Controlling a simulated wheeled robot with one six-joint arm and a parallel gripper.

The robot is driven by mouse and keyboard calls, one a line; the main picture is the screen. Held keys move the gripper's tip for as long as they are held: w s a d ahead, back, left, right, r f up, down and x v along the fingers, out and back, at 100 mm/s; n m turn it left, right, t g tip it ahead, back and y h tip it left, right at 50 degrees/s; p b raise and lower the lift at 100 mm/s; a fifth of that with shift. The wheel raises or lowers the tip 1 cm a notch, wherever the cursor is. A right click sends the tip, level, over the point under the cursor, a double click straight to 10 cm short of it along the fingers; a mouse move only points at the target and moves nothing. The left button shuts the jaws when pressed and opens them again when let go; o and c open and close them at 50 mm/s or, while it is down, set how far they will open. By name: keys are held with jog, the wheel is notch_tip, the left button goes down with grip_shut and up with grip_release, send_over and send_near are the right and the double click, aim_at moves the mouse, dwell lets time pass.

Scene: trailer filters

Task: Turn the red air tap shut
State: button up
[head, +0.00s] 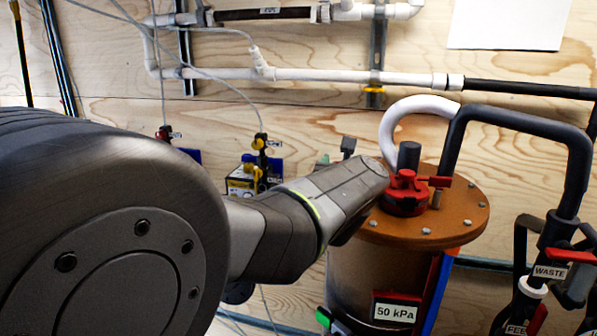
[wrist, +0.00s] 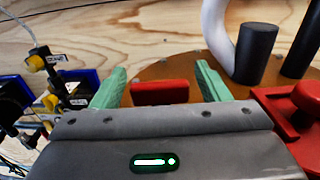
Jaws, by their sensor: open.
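On the orange-brown round lid (head: 465,205) of the vessel sits a red fitting with a round knob (head: 405,190), and a short red lever (head: 440,181) shows to its right. My gripper (head: 372,178) is at the left of this fitting in the head view and hides part of it; its fingertips do not show there. In the wrist view my gripper (wrist: 160,76) is open, with a flat red piece (wrist: 160,92) between its green fingers, apart from both. It looks like a tap handle. A larger red part with a knob (wrist: 308,100) is at the right.
A black upright cylinder (wrist: 255,52) and a white curved hose (head: 390,125) stand on the lid behind the red fitting. A thick black pipe (head: 525,118) arches at the right. Small valves (head: 250,175) with thin tubes hang on the wooden wall at left.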

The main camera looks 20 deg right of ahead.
jog(key=p+v, duration=0.1)
jog(key=v, duration=1.2)
jog(key=shift+s+p, duration=0.2)
jog(key=shift+p, duration=0.1)
jog(key=shift+a, duration=0.15)
jog(key=b+x, duration=0.1)
jog(key=x, duration=1.3)
jog(key=shift+b, duration=0.35)
jog(key=shift+s+a, duration=0.1)
jog(key=shift+s, duration=0.05)
